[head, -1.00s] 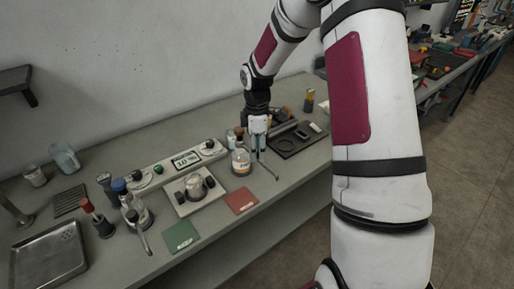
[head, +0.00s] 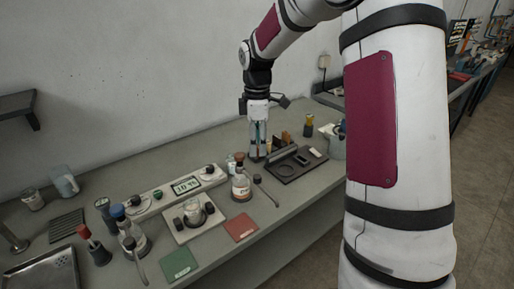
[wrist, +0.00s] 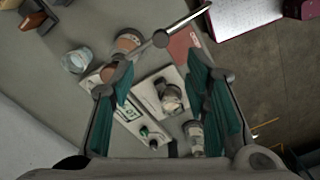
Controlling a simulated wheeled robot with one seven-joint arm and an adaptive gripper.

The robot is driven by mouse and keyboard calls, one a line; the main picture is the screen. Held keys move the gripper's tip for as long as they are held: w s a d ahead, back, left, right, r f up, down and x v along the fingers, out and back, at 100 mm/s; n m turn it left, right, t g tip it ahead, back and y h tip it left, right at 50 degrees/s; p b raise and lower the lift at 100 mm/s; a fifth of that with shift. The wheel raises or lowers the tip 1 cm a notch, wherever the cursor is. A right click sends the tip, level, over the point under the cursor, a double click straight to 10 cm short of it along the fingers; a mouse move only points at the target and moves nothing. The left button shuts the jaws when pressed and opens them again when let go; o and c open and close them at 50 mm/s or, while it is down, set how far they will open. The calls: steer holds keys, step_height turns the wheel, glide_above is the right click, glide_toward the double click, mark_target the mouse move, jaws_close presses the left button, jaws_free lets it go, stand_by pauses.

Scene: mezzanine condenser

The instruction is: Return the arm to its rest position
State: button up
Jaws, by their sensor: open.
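My gripper (head: 258,157) is open and empty, pointing down above the bench (head: 215,140). Through the gap show a white plate with a glass vessel (wrist: 171,98) and part of the red card (wrist: 184,45).
A display unit (head: 186,186), a vessel on a white plate (head: 194,211), a blue-capped bottle (head: 131,235) and a metal tray (head: 42,275) stand on the left. Green (head: 179,264) and red (head: 240,228) cards lie near the front edge. The wall (head: 130,80) is behind.

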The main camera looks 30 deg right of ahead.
stand_by(0.5)
steer(key=s+a+r+m+t+h, duration=0.1)
steer(key=s+a+r+m+t, duration=0.1)
steer(key=s+a+r+m, duration=0.45)
steer(key=s+a+r+m+t, duration=0.2)
steer(key=s+a+r+m, duration=0.15)
steer(key=s+r, duration=0.55)
steer(key=s+a+f+m+t+y+b, duration=0.1)
steer(key=s+a+f+m, duration=0.1)
steer(key=s, duration=0.7)
steer(key=shift+s+a+f+m+t, duration=0.3)
steer(key=shift+s+a+f+m, duration=0.1)
steer(key=shift+a+f, duration=0.15)
